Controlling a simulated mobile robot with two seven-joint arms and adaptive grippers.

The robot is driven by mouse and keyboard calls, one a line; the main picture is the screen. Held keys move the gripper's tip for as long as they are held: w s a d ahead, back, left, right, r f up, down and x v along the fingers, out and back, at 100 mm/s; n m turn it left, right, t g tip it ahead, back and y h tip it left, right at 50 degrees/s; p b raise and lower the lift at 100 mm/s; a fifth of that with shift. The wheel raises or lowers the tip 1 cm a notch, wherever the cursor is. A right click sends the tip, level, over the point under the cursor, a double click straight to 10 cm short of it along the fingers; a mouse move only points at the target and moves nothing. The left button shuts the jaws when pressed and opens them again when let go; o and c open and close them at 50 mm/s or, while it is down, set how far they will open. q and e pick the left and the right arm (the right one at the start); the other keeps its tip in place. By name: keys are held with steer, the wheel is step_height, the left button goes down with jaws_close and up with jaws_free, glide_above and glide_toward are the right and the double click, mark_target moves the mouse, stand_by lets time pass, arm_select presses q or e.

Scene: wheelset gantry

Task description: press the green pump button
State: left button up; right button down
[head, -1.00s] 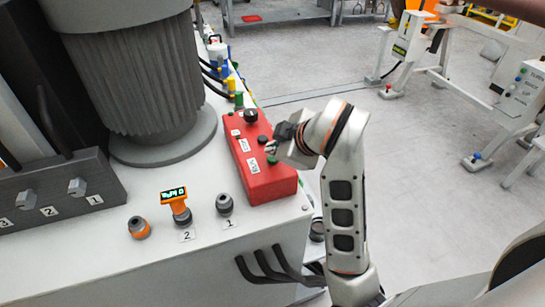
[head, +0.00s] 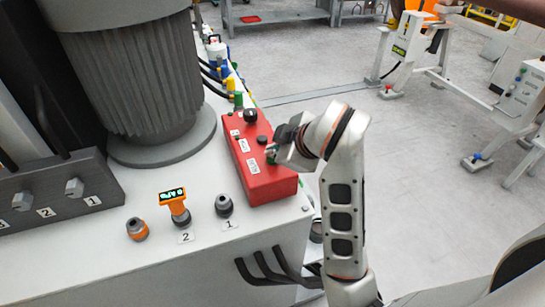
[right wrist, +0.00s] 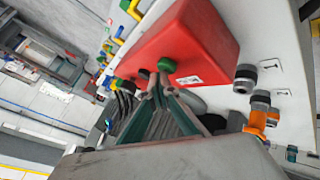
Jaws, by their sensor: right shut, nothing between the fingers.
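The red control box (head: 273,186) sits on the right edge of the light machine top. The green pump button (head: 271,160) is on its upper face, mostly hidden behind my right gripper (head: 271,151). In the right wrist view the green button (right wrist: 167,64) stands just beyond the tips of my right gripper (right wrist: 155,87). The fingers are shut and empty. I cannot tell whether the tips touch the button. My left gripper is not in view.
A black knob (head: 250,115) stands at the far end of the box. A big ribbed cylinder (head: 135,80) is at the left.

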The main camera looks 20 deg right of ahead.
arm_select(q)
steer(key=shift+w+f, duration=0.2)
arm_select(e)
steer(key=shift+f, duration=0.3)
arm_select(q)
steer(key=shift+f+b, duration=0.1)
steer(key=shift+b, duration=0.2)
arm_select(e)
steer(key=shift+f, duration=0.1)
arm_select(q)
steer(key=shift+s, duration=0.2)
arm_select(e)
steer(key=shift+r, duration=0.4)
steer(key=shift+r+p, duration=0.55)
steer(key=shift+p, duration=0.1)
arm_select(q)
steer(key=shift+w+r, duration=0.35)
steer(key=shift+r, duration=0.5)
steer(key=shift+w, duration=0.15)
